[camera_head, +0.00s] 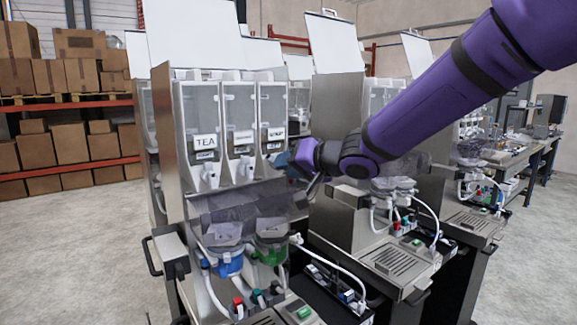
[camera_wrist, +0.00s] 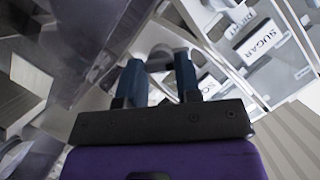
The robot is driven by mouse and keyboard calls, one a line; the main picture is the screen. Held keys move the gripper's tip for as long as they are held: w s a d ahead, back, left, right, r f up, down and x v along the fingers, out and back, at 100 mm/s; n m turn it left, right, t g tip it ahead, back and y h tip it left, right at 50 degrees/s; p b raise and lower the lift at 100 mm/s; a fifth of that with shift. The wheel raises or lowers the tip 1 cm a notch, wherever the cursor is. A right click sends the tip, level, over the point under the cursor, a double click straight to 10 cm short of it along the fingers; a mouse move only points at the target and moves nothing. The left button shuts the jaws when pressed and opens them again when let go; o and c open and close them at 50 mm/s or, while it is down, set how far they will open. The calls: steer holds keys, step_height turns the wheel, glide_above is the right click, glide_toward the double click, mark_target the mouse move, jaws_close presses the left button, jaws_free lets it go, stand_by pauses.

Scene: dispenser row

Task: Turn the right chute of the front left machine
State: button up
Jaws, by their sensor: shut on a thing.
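The front left machine (camera_head: 184,170) is a steel dispenser with three clear canisters in a row, the left one labelled TEA. White chutes show below the left canister (camera_head: 210,174) and the middle canister (camera_head: 245,167). The right canister (camera_head: 272,112) stands beside my gripper (camera_head: 284,160). Its chute is mostly hidden behind my blue fingers in the head view. In the wrist view my gripper (camera_wrist: 158,62) has its two fingers around a pale piece, which looks like the right chute. The chute's exact angle cannot be told.
Below the chutes are a blue-rimmed bowl (camera_head: 224,262) and a green-rimmed bowl (camera_head: 271,246) with white hoses. A second machine (camera_head: 338,215) stands close on the right, under my arm. Boxes on shelves (camera_head: 70,150) are at the back left. The floor at left is clear.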

steer(key=shift+m+y, duration=0.5)
steer(key=shift+m, duration=0.3)
steer(key=o, duration=0.9)
steer(key=v, duration=1)
steer(key=shift+s+d, duration=0.15)
steer(key=shift+d, duration=0.25)
